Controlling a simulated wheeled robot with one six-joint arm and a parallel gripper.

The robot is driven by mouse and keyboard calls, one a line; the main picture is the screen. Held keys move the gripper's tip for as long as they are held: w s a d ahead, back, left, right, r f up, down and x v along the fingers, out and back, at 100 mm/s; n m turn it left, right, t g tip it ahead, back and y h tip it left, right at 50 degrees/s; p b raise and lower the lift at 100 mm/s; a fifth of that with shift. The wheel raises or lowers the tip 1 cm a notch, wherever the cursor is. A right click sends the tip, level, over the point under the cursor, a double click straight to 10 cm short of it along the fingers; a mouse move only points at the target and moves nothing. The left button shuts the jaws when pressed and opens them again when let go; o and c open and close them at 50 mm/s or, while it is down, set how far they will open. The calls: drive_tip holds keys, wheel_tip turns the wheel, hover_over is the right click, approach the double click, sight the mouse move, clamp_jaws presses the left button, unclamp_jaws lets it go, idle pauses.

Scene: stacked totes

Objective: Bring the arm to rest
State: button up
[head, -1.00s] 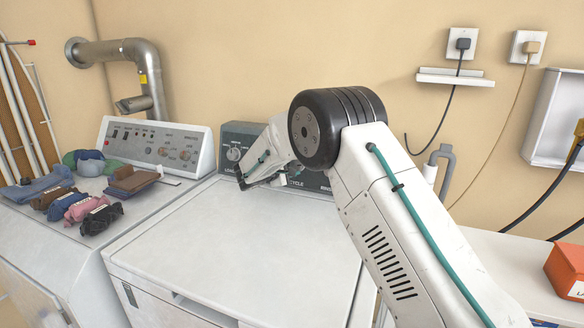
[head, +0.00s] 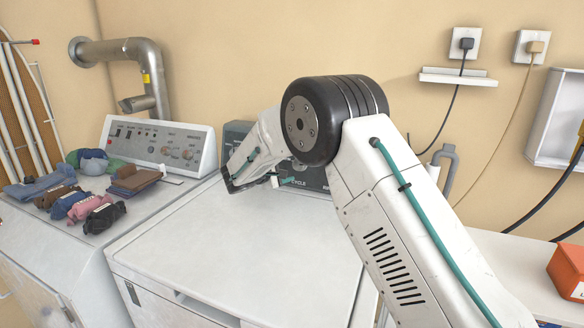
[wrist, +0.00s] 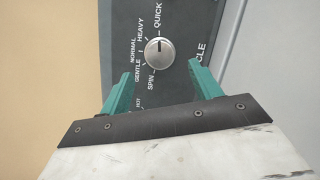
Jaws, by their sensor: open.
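My gripper shows in the wrist view (wrist: 157,88) with two teal fingers spread apart and nothing between them. Beyond the fingers is a dark control panel with a silver knob (wrist: 159,52) and wash-cycle words around it; I cannot tell whether the fingers touch the panel. In the head view my arm rises from the lower right, bends at a black joint and reaches down toward the back of the right-hand machine. The fingertips are mostly hidden there behind my own arm links.
A white machine with a bare top (head: 230,245) lies below my arm. A second machine at left carries several folded and rolled cloths (head: 75,205) and a light control panel (head: 160,143). A metal pipe (head: 150,75), wall sockets (head: 466,43) and an orange box (head: 568,268) stand around.

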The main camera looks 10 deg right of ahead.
drive_tip(key=shift+v, duration=1.25)
drive_tip(key=s+f+g, duration=0.1)
drive_tip(key=s+d+f+g, duration=0.1)
drive_tip(key=s+f, duration=0.1)
drive_tip(key=s+d+f+g, duration=0.1)
drive_tip(key=s, duration=0.1)
drive_tip(key=shift+s+f+m, duration=0.25)
drive_tip(key=shift+f+m, duration=0.15)
drive_tip(key=s+d+g, duration=0.1)
drive_tip(key=s, duration=0.1)
drive_tip(key=s+d+m+g, duration=0.1)
drive_tip(key=s, duration=0.2)
drive_tip(key=s+d+r+g+y, duration=0.1)
drive_tip(key=s, duration=0.1)
drive_tip(key=shift+s+m, duration=0.2)
drive_tip(key=shift+m, duration=0.2)
drive_tip(key=s+d+r+m+y, duration=0.1)
drive_tip(key=s+r+m+y, duration=0.2)
drive_tip(key=s, duration=1.1)
drive_tip(key=s+d+r+m+g+y, duration=0.1)
drive_tip(key=s+d+r+m+y, duration=0.1)
drive_tip(key=s, duration=1.3)
drive_tip(key=s+d+r+m+g+y, duration=0.1)
drive_tip(key=s+r+m+y, duration=0.4)
drive_tip(key=s, duration=1)
drive_tip(key=shift+s+d+r+y, duration=0.25)
drive_tip(key=shift+d+r+y, duration=0.15)
drive_tip(key=shift+y, duration=0.2)
